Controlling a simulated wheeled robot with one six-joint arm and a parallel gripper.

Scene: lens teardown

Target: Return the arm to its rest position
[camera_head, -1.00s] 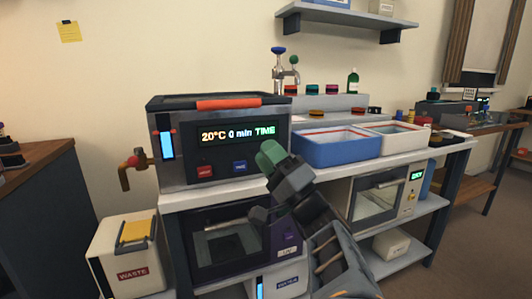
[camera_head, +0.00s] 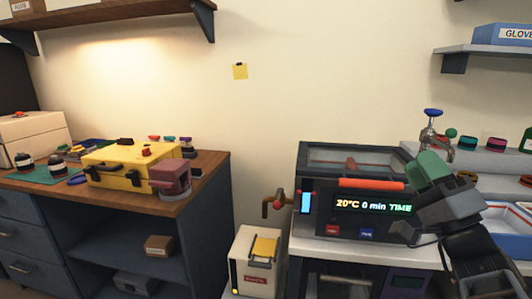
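My gripper (camera_head: 432,172) shows at the right of the head view, in front of the machine with the lit display. Its green tips sit close together at the top of the dark wrist. I cannot make out a gap between them or anything held. My arm rises from the lower right corner. The machine (camera_head: 372,222) has a display reading 20°C 0 min TIME, an orange handle and a closed lid with a clear window. My gripper and wrist hide its right end.
Farther left, a wooden-topped bench (camera_head: 205,187) carries a yellow case (camera_head: 122,167), a dark red device (camera_head: 172,178) and small parts. A blue-rimmed tray (camera_head: 508,222) is at the right edge. A wall shelf (camera_head: 485,52) is above.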

